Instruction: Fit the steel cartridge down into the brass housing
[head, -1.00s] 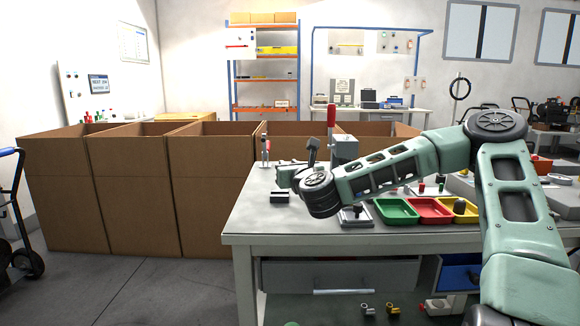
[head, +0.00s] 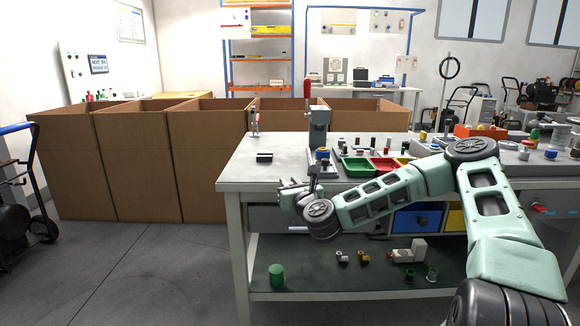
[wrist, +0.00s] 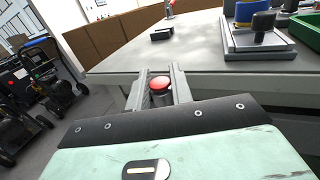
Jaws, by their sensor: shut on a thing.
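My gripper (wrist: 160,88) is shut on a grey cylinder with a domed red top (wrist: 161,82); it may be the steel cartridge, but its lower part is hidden. In the head view my gripper (head: 290,188) is near the table's front edge, and what it holds is too small to make out there. A brass-yellow part with a blue top (wrist: 263,22) stands upright on a steel plate (wrist: 240,50), ahead and to the right of the gripper, apart from it. It also shows in the head view (head: 322,154). I cannot tell whether it is the brass housing.
A dark block (head: 264,157) and a red-handled clamp (head: 318,115) are on the table (head: 240,172). Green (head: 357,167) and red trays stand right of the plate. Cardboard boxes (head: 205,160) line the left. The lower shelf holds loose parts.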

